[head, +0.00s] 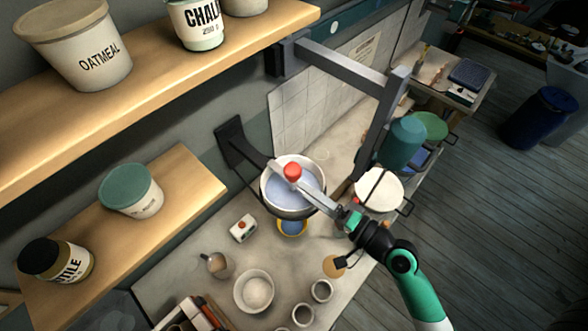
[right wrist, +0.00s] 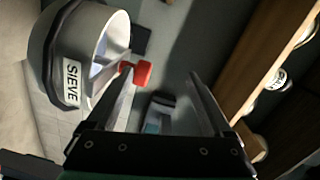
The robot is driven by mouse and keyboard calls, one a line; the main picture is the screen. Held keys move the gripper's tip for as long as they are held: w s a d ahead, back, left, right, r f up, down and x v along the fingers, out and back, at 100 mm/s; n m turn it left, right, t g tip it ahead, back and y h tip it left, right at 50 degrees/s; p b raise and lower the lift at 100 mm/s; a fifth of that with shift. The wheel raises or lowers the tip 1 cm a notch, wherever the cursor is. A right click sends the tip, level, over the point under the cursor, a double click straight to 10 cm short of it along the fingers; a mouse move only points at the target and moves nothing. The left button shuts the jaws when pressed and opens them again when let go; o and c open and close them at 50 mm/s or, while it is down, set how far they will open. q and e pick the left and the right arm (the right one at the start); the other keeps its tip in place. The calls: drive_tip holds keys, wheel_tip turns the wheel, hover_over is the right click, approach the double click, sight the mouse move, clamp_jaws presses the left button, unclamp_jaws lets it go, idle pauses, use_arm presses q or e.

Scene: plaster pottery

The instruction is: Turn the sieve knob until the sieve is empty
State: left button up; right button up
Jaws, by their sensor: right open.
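The sieve (head: 268,188) is a pale round bowl with a dark lower rim, held on a dark wall bracket above the bench. It shows bluish-white inside; I cannot tell how much material is in it. In the right wrist view the sieve (right wrist: 40,45) is at the left, with its label. The red knob (head: 292,170) sits over the sieve's middle. It also shows in the right wrist view (right wrist: 143,73), by the tip of the left finger. My right gripper (right wrist: 165,82) is open, its fingertips close to the knob; contact is unclear. My left gripper is out of view.
A yellow-rimmed container (head: 292,229) stands below the sieve, partly hidden. A white bowl (head: 254,291), small cups (head: 321,291) and a small box with a red button (head: 243,228) stand on the bench. Wooden shelves (head: 150,80) with jars are at the left.

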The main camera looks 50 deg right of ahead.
sight(295, 170)
drive_tip(key=s+d+n+b, duration=0.1)
drive_tip(key=n+b, duration=0.2)
drive_tip(key=n, duration=0.1)
drive_tip(key=f+n+h+b, duration=0.1)
drive_tip(key=n+b, duration=0.2)
drive_tip(key=n, duration=0.2)
drive_tip(key=s+d+n+h+b, duration=0.1)
drive_tip(key=n+b, duration=0.2)
drive_tip(key=n, duration=0.2)
drive_tip(key=shift+s+d+f+t, duration=0.25)
drive_tip(key=shift+s+d+t, duration=0.05)
drive_tip(key=shift+d, duration=0.05)
drive_tip(key=shift+w+f+n+b, duration=0.15)
drive_tip(key=shift+w+n+b, duration=0.15)
drive_tip(key=shift+w+b, duration=0.75)
drive_tip(key=w, duration=0.3)
drive_tip(key=w+p, duration=0.1)
drive_tip(key=w, duration=0.1)
drive_tip(key=w+p, duration=0.1)
drive_tip(key=w, duration=0.2)
drive_tip(key=shift+w+d+r, duration=0.25)
drive_tip(key=shift+w, duration=0.1)
drive_tip(key=shift+w+f, duration=0.1)
drive_tip(key=shift+w, duration=0.3)
drive_tip(key=c, duration=1.3)
drive_tip(key=shift+c, duration=0.2)
